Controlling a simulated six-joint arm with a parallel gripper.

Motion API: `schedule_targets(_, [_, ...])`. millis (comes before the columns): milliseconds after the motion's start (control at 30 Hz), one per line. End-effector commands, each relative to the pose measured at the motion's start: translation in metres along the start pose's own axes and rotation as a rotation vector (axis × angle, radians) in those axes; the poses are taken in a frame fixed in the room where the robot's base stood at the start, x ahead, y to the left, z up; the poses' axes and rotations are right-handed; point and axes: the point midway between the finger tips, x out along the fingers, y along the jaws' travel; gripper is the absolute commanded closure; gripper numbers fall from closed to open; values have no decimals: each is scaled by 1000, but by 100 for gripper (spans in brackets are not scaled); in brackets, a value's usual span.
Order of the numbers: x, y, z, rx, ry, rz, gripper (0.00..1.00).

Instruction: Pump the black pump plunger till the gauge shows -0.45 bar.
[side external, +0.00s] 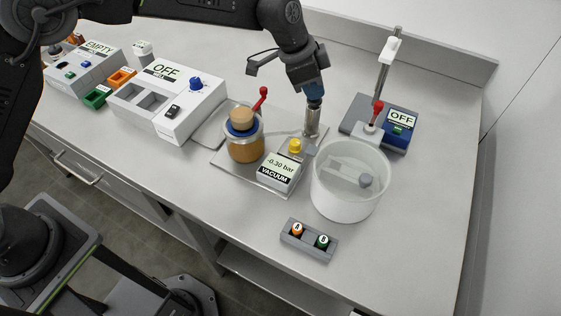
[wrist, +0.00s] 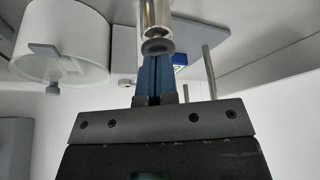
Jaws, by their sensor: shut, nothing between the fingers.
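The vacuum gauge box (side external: 279,172) reads -0.30 bar in the side view. Behind it stands the pump's silver cylinder (side external: 312,122), upright on the metal plate. My gripper (side external: 314,98) points down at the top of the pump, its blue fingers shut and empty. In the wrist view, the dark plunger knob (wrist: 157,46) sits at the tips of my shut fingers (wrist: 158,60), by the end of the silver cylinder (wrist: 155,15). I cannot tell whether the fingers touch the knob. In the side view the knob is hidden by my fingers.
A jar with a red-handled valve (side external: 245,142) stands left of the gauge, a white tub (side external: 350,195) right of it. A stirrer unit marked OFF (side external: 395,135) stands behind the tub. A small vial rack (side external: 310,243) lies in front. A white OFF box (side external: 170,100) is at left.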

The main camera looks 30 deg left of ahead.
Motion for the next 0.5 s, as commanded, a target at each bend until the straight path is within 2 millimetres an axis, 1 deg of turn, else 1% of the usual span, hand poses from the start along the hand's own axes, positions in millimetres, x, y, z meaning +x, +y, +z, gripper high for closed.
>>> schedule_targets(33, [4,0,2,-1,-4,2,100])
schedule_targets(233, [2,0,2,0,-4,2,100])
schedule_targets(500, [-14,0,-6,-1,-3,2,100])
